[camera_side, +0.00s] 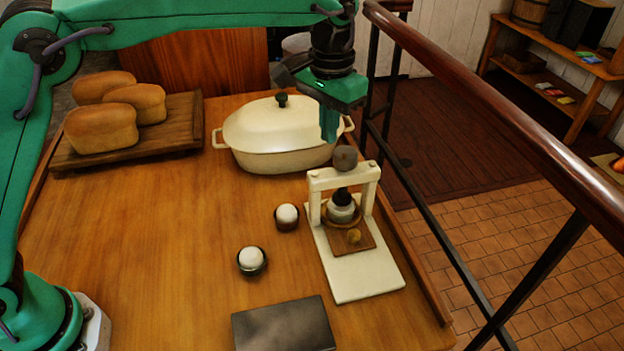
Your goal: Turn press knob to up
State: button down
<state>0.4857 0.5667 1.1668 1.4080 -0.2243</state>
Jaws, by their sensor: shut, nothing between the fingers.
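The press (355,275) is a cream frame with two posts and a crossbar on a flat base, standing at the right side of the wooden table. Its round grey-brown knob (345,159) sits on top of the crossbar. Under the crossbar a dark stem leads down to a pale round piece (341,212) above a small brown board. My green gripper (329,138) points down just above and slightly left of the knob in the picture. It is shut and empty. I cannot tell whether the fingertips touch the knob.
A cream lidded pot (275,150) stands behind the press. Bread loaves lie on a wooden board (180,130) at the back left. Two small dark cups with white tops (252,261) and a dark slab (284,326) are in front. A railing (480,80) runs along the right. The table's left middle is clear.

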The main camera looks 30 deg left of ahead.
jog(key=shift+f, duration=2.5)
jog(key=shift+w+d, duration=0.2)
jog(key=shift+s+d+r, duration=0.1)
jog(key=shift+s+d, duration=0.1)
jog(key=shift+d, duration=0.6)
jog(key=shift+s, duration=0.15)
jog(key=shift+s, duration=0.3)
jog(key=shift+r, duration=0.1)
notch_tip(320, 180, up, 6)
jog(key=shift+f, duration=0.15)
